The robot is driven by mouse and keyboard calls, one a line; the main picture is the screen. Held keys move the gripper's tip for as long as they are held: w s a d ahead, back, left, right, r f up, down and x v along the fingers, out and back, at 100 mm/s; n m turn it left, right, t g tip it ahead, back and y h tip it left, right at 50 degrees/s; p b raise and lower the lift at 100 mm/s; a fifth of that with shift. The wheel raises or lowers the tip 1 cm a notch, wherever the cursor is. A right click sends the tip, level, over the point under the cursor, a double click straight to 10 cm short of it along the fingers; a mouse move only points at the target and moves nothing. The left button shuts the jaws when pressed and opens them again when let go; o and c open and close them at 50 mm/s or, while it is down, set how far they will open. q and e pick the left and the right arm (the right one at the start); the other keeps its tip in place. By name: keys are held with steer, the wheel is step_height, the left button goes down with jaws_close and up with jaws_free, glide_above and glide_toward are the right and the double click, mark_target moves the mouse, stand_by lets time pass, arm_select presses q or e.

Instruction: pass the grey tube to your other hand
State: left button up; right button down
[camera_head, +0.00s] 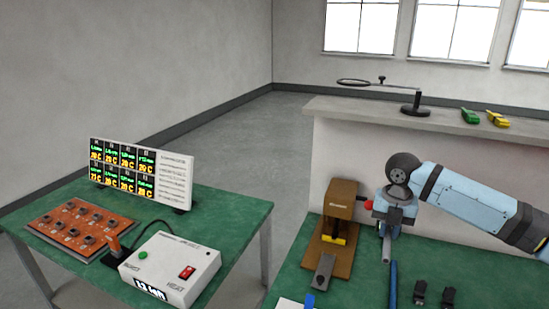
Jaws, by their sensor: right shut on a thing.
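My right arm comes in from the right, and its gripper (388,226) points down over the right green table. It is shut on a grey tube (386,250), which hangs down below the fingers, roughly upright. The tube's upper end is hidden by the gripper. I cannot tell whether its lower end touches the table. My left gripper is not in view.
A wooden press (340,225) stands just left of the gripper. A blue bar (393,285) and small black parts (420,292) lie on the right table. The left table (235,215) holds a display panel (140,172), an orange board (80,228) and a white control box (170,268). A gap separates the tables.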

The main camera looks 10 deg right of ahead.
steer(key=shift+a+f+m, duration=0.2)
steer(key=shift+a+m, duration=0.3)
steer(key=shift+m, duration=0.4)
steer(key=s+a+f+m, duration=0.15)
steer(key=a+m, duration=0.45)
steer(key=m, duration=0.8)
steer(key=a+f+m, duration=0.2)
steer(key=a+m, duration=0.4)
steer(key=m, duration=0.8)
arm_select(q)
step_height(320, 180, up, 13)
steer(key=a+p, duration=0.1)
steer(key=p, duration=1.4)
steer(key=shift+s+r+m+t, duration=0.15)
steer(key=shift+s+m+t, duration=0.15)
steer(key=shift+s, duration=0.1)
arm_select(e)
steer(key=s+r, duration=0.2)
steer(key=r, duration=0.7)
steer(key=s+r, duration=0.3)
steer(key=r, duration=0.6)
steer(key=shift+s+r, duration=0.2)
steer(key=shift+s, duration=0.05)
